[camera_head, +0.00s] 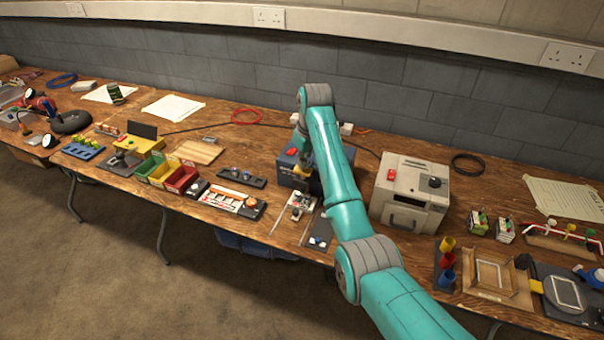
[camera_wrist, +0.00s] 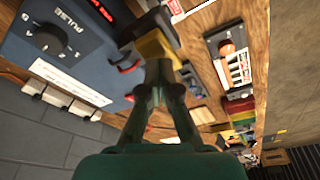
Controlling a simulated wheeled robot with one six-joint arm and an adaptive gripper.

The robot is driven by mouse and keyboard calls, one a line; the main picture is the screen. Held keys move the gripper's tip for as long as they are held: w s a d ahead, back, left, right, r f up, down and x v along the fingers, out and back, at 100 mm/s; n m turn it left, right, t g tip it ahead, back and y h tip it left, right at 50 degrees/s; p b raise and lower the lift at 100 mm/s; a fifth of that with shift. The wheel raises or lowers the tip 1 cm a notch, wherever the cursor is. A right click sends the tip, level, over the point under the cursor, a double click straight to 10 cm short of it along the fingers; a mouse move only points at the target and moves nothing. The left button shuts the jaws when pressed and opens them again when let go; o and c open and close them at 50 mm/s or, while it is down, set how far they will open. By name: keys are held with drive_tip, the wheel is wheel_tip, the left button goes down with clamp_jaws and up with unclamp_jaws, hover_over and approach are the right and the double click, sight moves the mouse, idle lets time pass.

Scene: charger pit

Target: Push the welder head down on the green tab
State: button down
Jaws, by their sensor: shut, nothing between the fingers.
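The welder is a dark blue box (camera_head: 286,170) at the middle of the bench, partly hidden behind my arm. In the wrist view its face (camera_wrist: 60,62) shows a black PULSE dial (camera_wrist: 48,42) and a red display. The welder head (camera_wrist: 155,45), dark with a yellow lower part, sticks out from the box. My gripper (camera_wrist: 158,68) is shut and empty, its fingertips at the yellow part; whether they touch it I cannot tell. I cannot make out the green tab.
A grey oven-like box (camera_head: 411,192) stands close to the right of my arm. A small fixture (camera_head: 298,206) lies in front of the welder. A battery tray (camera_head: 229,198) and green, yellow and red bins (camera_head: 166,173) are at left.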

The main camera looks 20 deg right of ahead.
drive_tip(key=shift+f, duration=1.3)
drive_tip(key=shift+r, duration=3.3)
